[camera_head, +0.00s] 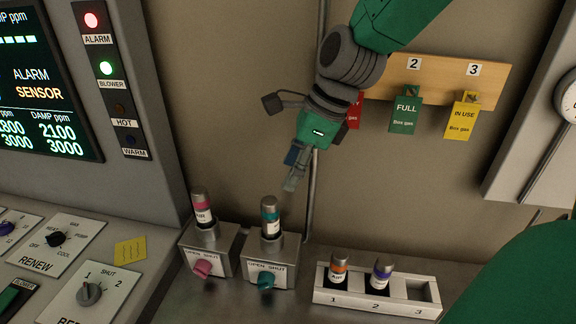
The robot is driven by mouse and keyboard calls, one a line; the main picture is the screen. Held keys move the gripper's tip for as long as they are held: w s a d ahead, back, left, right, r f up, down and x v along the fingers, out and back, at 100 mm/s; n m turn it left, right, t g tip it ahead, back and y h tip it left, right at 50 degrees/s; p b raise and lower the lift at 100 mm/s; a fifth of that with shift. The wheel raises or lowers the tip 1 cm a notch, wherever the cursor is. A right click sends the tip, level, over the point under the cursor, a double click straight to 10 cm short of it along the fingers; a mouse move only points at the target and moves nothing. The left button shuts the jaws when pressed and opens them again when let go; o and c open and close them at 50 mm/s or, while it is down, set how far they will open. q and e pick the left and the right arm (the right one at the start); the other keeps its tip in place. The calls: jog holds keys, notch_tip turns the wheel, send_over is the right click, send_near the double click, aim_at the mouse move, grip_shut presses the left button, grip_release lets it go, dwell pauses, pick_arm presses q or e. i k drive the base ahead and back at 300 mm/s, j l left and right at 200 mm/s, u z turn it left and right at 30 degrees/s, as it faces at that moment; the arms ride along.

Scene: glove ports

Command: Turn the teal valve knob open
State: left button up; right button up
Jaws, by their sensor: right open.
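The teal valve knob (266,280) is on the front of a grey valve block (284,250) marked OPEN and SHUT, at the lower middle of the head view. A bottle with a teal band (270,214) stands in the top of that block. My right gripper (292,176) hangs above and behind the knob, pointing down, apart from the knob and the bottle. It is open, with nothing seen between its fingers. The exact turn of the knob is hard to read. My left gripper is not in view.
A similar block with a pink knob (203,267) and a pink-banded bottle (203,212) stands just left. A white rack (375,304) with two bottles is to the right. A control panel (58,246) fills the left. Tags hang on a wooden board (436,75) behind.

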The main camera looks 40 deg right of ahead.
aim_at(265, 280)
jog(key=k+j, duration=0.8)
jog(key=j, duration=0.1)
